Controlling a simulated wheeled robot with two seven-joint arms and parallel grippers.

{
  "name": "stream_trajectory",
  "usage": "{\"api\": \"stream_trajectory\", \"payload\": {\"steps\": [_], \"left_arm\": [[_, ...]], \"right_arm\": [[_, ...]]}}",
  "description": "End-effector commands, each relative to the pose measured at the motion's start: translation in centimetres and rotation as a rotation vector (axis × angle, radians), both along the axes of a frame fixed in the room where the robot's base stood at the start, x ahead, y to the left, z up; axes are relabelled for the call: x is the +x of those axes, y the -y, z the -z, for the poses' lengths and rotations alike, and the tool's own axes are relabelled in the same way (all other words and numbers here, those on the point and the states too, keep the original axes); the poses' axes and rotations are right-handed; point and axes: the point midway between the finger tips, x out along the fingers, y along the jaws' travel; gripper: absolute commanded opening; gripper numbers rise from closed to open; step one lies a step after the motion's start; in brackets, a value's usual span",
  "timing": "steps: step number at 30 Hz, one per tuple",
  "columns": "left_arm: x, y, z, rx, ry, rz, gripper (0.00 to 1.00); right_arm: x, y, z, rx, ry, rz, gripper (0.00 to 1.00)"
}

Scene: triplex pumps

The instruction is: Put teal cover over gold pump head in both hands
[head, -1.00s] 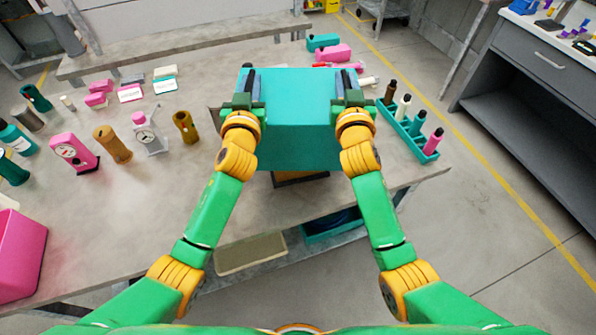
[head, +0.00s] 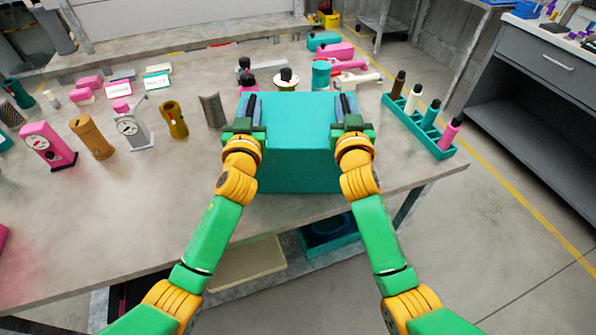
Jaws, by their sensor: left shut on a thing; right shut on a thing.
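The teal cover (head: 297,130) is a large box shape near the table's front edge, in the middle of the head view. My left gripper (head: 250,108) is shut on its left side and my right gripper (head: 346,106) is shut on its right side. The cover looks level. I cannot make out the gold pump head; the cover blocks the view of what is under and right behind it. Whether the cover touches anything below cannot be told.
Behind the cover stand a black-topped part (head: 286,80) and a teal cylinder (head: 321,75). A teal rack (head: 414,128) of bottles is to the right. Gauges, a brown cylinder (head: 91,137) and a gold cylinder (head: 173,119) stand left. The left front table is fairly clear.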

Motion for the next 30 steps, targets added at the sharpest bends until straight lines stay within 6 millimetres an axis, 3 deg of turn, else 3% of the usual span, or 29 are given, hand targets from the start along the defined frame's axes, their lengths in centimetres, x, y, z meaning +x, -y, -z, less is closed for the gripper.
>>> {"api": "stream_trajectory", "payload": {"steps": [1, 4, 14, 17, 27, 30], "left_arm": [[0.0, -0.3, 0.9, 0.003, -0.002, -0.009, 0.23], [0.0, -0.3, 0.3, 0.002, -0.003, -0.007, 0.50], [-0.3, -0.1, 0.3, 0.000, -0.001, -0.002, 0.50], [-1.6, 0.0, 0.3, -0.001, -0.001, -0.001, 0.50], [-10.2, -0.1, 0.3, -0.001, -0.004, -0.003, 0.50], [-11.5, -0.1, 0.3, 0.000, -0.003, -0.003, 0.50]], "right_arm": [[0.0, 0.3, 0.8, -0.002, -0.001, 0.007, 0.23], [0.0, 0.2, 0.3, -0.002, -0.001, 0.006, 0.50], [0.0, 0.1, 0.2, -0.001, -0.001, 0.002, 0.50], [0.0, 0.0, 0.2, 0.000, 0.000, 0.001, 0.50], [0.0, 0.0, 0.2, 0.000, 0.000, 0.001, 0.50], [0.0, 0.0, 0.2, 0.000, 0.000, 0.001, 0.50]]}}
